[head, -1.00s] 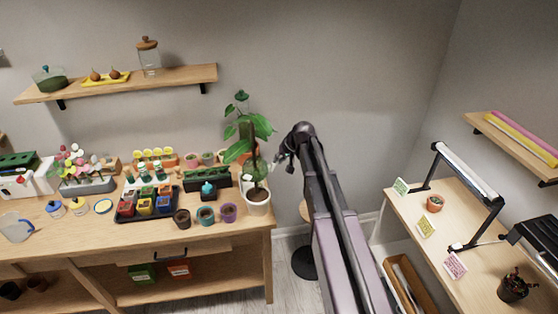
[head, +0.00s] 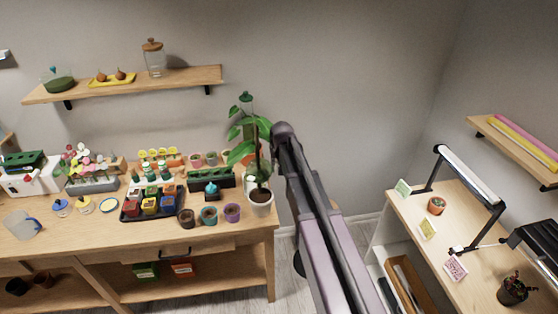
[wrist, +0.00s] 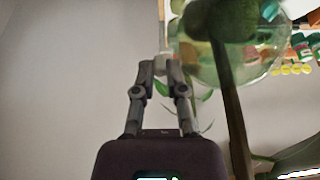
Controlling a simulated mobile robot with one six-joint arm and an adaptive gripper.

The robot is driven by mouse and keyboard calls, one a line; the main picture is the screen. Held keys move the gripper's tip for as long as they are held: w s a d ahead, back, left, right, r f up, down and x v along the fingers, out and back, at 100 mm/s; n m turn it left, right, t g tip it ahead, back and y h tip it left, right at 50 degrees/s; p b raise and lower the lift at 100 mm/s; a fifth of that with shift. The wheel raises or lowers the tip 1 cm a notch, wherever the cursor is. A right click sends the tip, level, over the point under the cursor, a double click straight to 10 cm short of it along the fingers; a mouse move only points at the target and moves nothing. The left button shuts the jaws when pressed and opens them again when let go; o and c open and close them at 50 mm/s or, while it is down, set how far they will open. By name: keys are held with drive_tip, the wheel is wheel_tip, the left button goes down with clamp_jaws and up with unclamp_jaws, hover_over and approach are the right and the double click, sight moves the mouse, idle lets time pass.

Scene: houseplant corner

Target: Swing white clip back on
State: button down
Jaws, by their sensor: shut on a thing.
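My gripper (wrist: 161,68) shows in the wrist view with its two fingers close together around a small pale piece, which looks like the white clip (wrist: 162,63). Most of the clip is hidden by the fingertips. A dark upright stake (wrist: 234,130) stands just right of the fingers, apart from them. Thin green leaves and stems show behind the fingertips. My arm stands just right of the plant and hides my gripper there.
A clear rounded vessel (wrist: 255,62) fills the upper right of the wrist view. The wooden table (head: 70,235) holds several pots, a black tray of seedling pots and small bottles. A shelf (head: 135,85) hangs above. A second bench (head: 410,215) with a lamp stands right.

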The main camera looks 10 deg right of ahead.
drive_tip(key=shift+a+h, duration=0.15)
drive_tip(key=shift+h, duration=0.15)
drive_tip(key=c, duration=0.7)
unclamp_jaws()
drive_tip(key=shift+r, duration=0.2)
drive_tip(key=shift+r+p, duration=0.95)
drive_tip(key=shift+p, duration=0.2)
drive_tip(key=s+f+g+b, duration=0.1)
drive_tip(key=s+f+b, duration=0.2)
drive_tip(key=s, duration=0.6)
drive_tip(key=s+d+f+g+b, duration=0.1)
drive_tip(key=s+f+b, duration=0.3)
drive_tip(key=s, duration=0.6)
drive_tip(key=s+d+f+g+b, duration=0.1)
drive_tip(key=s+f+b, duration=0.3)
drive_tip(key=s, duration=0.6)
drive_tip(key=shift+s+f+g, duration=0.15)
drive_tip(key=shift+f+g, duration=0.65)
drive_tip(key=shift+f, duration=0.1)
